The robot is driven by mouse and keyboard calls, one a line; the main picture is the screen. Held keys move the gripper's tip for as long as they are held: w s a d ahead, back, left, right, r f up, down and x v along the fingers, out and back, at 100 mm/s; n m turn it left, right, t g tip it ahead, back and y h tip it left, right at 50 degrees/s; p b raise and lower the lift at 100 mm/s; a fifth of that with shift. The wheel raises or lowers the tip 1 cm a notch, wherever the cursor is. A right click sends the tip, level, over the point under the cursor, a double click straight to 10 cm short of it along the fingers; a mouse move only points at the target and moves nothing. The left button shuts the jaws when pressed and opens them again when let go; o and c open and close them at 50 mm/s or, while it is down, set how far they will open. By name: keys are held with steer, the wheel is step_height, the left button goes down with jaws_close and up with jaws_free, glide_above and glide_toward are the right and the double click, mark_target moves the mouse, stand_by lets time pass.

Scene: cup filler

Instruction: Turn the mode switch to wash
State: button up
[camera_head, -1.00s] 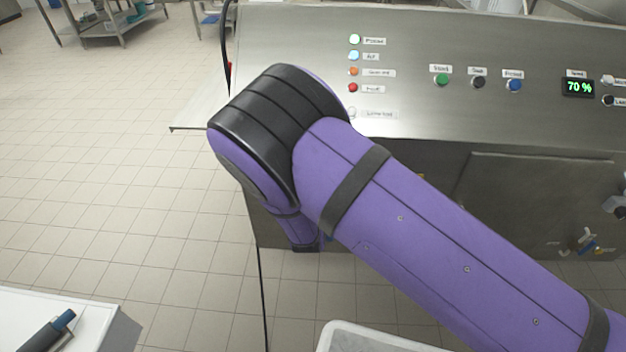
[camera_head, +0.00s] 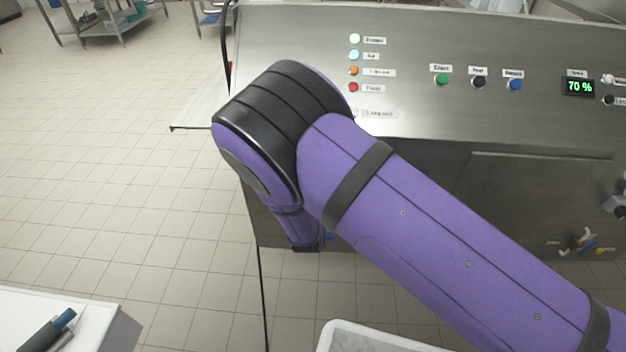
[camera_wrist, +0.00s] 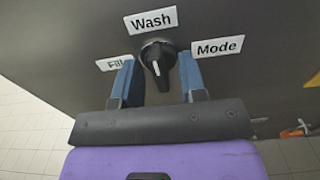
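The mode switch (camera_wrist: 158,60) is a round black knob with a raised grip bar and a short white mark, on a dark panel in the wrist view. The "Wash" label (camera_wrist: 151,20) is above it, "Fill" (camera_wrist: 115,64) to its left and "Mode" (camera_wrist: 217,47) to its right. My gripper (camera_wrist: 157,62) is open, with one blue finger on each side of the knob. Gaps show between the fingers and the grip bar. The left finger partly covers the "Fill" label. In the head view, my arm hides the gripper and switch.
The machine's sloping steel panel (camera_head: 430,110) carries indicator lamps, a green start button (camera_head: 441,79), a dark button, a blue button (camera_head: 515,84) and a 70 % display (camera_head: 578,87). A white table (camera_head: 95,320) is at lower left. A pale bin rim (camera_head: 345,328) shows below my arm.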

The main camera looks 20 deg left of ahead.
steer(key=v, duration=1)
steer(key=shift+s, duration=0.4)
